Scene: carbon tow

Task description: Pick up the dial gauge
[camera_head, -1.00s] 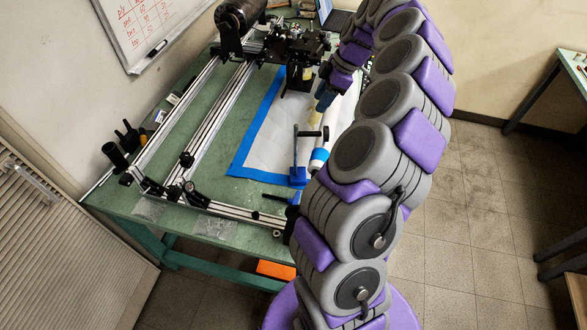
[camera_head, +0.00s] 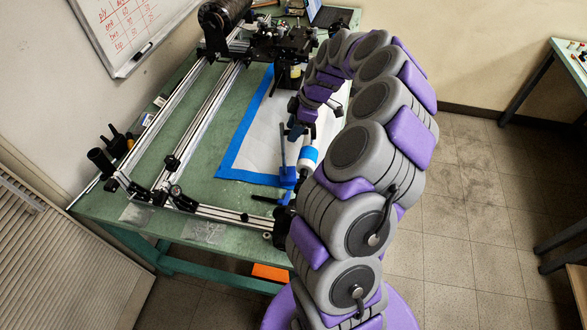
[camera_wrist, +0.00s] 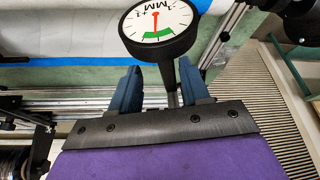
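The dial gauge (camera_wrist: 158,28) shows in the wrist view, with a round white face, a red needle, a green band and a black rim. Its stem (camera_wrist: 171,82) runs down between the two blue fingers of my gripper (camera_wrist: 160,85). The fingers are apart, with a clear gap between the left finger and the stem. Contact at the right finger cannot be told. In the head view my gripper (camera_head: 293,131) is at the blue stand (camera_head: 287,174) on the bench, and I cannot make out the gauge there behind it.
A green bench (camera_head: 214,199) carries metal rails (camera_head: 190,125) at left and a white sheet with blue tape (camera_head: 232,150). A white and blue cylinder (camera_head: 308,156) lies close right of the stand. Black machinery (camera_head: 285,45) stands at the back.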

